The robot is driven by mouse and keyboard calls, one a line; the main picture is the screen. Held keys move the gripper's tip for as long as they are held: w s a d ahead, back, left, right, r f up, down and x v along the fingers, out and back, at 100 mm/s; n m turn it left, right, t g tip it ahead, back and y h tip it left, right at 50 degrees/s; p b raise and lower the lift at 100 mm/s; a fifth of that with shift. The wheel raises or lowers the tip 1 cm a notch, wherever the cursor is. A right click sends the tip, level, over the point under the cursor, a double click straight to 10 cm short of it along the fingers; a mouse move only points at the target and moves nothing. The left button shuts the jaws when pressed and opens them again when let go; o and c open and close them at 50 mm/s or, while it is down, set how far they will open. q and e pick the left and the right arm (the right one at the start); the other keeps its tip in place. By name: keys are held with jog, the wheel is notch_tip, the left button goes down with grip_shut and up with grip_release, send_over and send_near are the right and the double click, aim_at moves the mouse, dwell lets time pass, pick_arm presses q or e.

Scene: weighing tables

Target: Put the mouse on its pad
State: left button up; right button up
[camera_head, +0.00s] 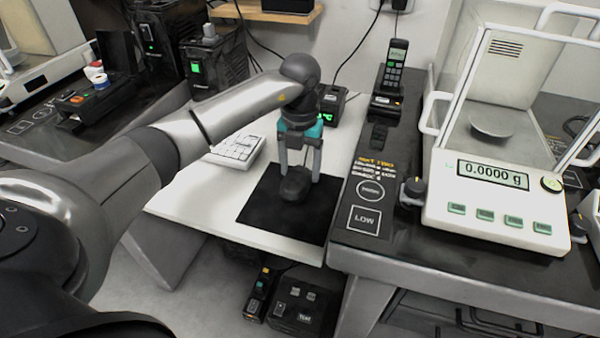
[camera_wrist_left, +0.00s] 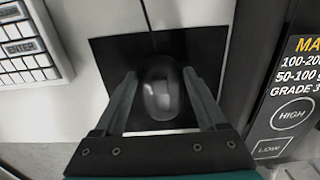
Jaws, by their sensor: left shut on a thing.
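The black mouse (camera_head: 295,184) is between the fingers of my left gripper (camera_head: 299,172), over the black pad (camera_head: 262,205) on the white table. In the left wrist view the mouse (camera_wrist_left: 161,88) sits between both fingers (camera_wrist_left: 162,95), with the dark pad (camera_wrist_left: 113,58) around and behind it. The left gripper is shut on the mouse. I cannot tell for certain whether the mouse touches the pad or is held slightly above it. My right gripper is not in view.
A white keypad (camera_head: 238,148) lies left of the pad. The dark weighing table (camera_head: 350,235) with a balance (camera_head: 497,190) stands close on the right. A small black device with a green light (camera_head: 331,104) is behind the gripper. White table surface (camera_head: 190,195) is free at the left.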

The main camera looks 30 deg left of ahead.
aim_at(300, 167)
pick_arm(q)
jog(key=shift+f, duration=0.55)
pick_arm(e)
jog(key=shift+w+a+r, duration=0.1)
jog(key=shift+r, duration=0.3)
pick_arm(q)
jog(key=shift+f, duration=0.1)
jog(key=o, duration=1.4)
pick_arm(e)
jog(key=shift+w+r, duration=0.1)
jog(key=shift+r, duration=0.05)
pick_arm(q)
jog(key=shift+r, duration=0.2)
notch_tip(300, 167, up, 10)
jog(key=p, duration=0.3)
jog(key=shift+f+p, duration=0.1)
jog(key=shift+p, duration=0.2)
jog(key=shift+r+p, duration=0.3)
jog(key=shift+r, duration=0.7)
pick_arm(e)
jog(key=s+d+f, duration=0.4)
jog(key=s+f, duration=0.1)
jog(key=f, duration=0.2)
